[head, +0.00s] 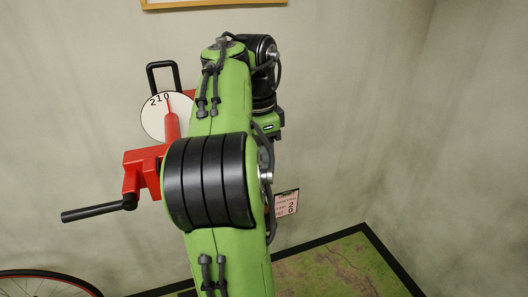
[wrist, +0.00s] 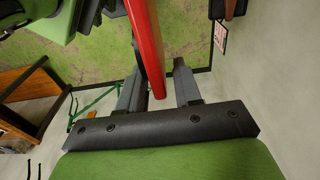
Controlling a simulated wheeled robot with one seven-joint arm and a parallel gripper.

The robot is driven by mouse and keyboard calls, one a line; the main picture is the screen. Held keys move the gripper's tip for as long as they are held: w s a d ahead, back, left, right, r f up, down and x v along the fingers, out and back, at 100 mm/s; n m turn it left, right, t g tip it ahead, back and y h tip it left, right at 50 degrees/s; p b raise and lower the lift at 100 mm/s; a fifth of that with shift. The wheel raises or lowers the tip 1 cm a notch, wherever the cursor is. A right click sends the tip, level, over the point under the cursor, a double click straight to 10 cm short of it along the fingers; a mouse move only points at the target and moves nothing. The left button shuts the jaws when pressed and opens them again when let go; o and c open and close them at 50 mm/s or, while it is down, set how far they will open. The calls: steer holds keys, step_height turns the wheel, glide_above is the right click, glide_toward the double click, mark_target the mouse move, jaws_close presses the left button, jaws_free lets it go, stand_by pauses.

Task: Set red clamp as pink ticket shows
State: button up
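The red clamp (head: 145,170) stands at the left of the head view, with a black crank handle (head: 95,212) and a black loop on top. Its white dial (head: 152,118) reads 2 1 0 from left to right. A red pointer (head: 169,108) stands near the 0. The pink ticket (head: 286,203) shows a 2 above a 0; its smaller print is unreadable and my arm hides its left edge. In the wrist view my gripper (wrist: 158,82) is open. A red bar (wrist: 146,45) runs between its fingers, nearer the left one; contact is unclear. My arm hides the gripper in the head view.
A green mat (head: 335,272) with a black border lies on the floor. Part of a bicycle wheel (head: 45,274) shows at bottom left. The wrist view shows a wooden bench (wrist: 28,85) at left. Bare wall stands at the right of the head view.

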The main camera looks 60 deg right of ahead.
steer(key=shift+r, duration=0.15)
steer(key=r+p, duration=0.3)
steer(key=r, duration=0.2)
steer(key=r+p, duration=0.3)
steer(key=r, duration=0.2)
steer(key=w+a+r+p, duration=0.1)
steer(key=r+p, duration=0.2)
steer(key=r, duration=0.2)
steer(key=shift+r, duration=0.4)
steer(key=shift+f, duration=0.1)
